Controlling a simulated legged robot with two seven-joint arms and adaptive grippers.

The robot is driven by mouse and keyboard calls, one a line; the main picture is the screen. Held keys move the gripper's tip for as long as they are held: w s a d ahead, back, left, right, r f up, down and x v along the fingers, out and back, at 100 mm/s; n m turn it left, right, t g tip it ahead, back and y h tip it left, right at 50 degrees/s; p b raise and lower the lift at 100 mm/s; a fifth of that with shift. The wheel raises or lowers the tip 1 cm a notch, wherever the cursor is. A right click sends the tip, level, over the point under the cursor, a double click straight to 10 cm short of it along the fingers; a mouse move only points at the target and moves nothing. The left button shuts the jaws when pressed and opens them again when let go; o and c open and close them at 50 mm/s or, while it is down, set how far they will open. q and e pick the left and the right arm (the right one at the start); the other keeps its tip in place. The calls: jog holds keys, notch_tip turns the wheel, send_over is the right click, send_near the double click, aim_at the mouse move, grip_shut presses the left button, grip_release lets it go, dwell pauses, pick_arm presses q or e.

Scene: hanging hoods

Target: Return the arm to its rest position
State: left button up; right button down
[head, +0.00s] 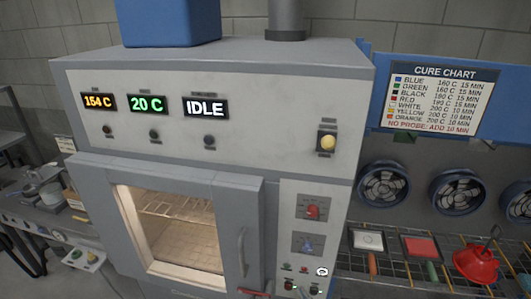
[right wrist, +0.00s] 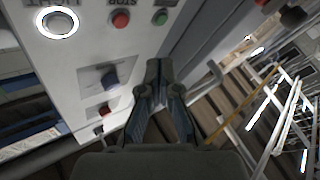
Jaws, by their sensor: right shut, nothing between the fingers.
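My right gripper (right wrist: 158,70) shows in the right wrist view, its two dark fingers meeting at the tips with nothing between them. It is in front of the oven's control panel (right wrist: 75,50), below the red button (right wrist: 120,20) and green button (right wrist: 160,17) in the picture. I cannot tell whether it touches anything. In the head view I cannot make out the right gripper clearly at the bottom edge. My left gripper is in neither view. The grey oven (head: 220,65) fills the middle of the head view; its displays read 154 C, 20 C and IDLE.
The oven's lit window (head: 175,235) and door handle (head: 241,250) are left of the panel with a red knob (head: 312,211) and blue knob (head: 307,245). A cluttered bench (head: 50,215) stands left.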

jog(key=s+d+f+m+g+h, duration=0.1)
jog(key=s+f+m+g+h, duration=0.3)
jog(key=s+f+h, duration=0.15)
jog(key=s+d+f+m+g+h, duration=0.25)
jog(key=s+g, duration=0.35)
jog(key=s, duration=0.6)
jog(key=s+d+f+m+g+h, duration=0.1)
jog(key=s+d+f+m+g, duration=0.3)
jog(key=s, duration=0.9)
notch_tip(320, 180, down, 27)
jog(key=s+a+n+g, duration=0.2)
jog(key=s+g, duration=0.1)
jog(key=s+d+f+b, duration=0.1)
jog(key=s+d+f, duration=0.1)
jog(key=s+f, duration=1.4)
jog(key=shift+s+d+f+g, duration=0.15)
jog(key=shift+s+d+g, duration=0.2)
jog(key=shift+s+g, duration=0.1)
jog(key=shift+n, duration=0.25)
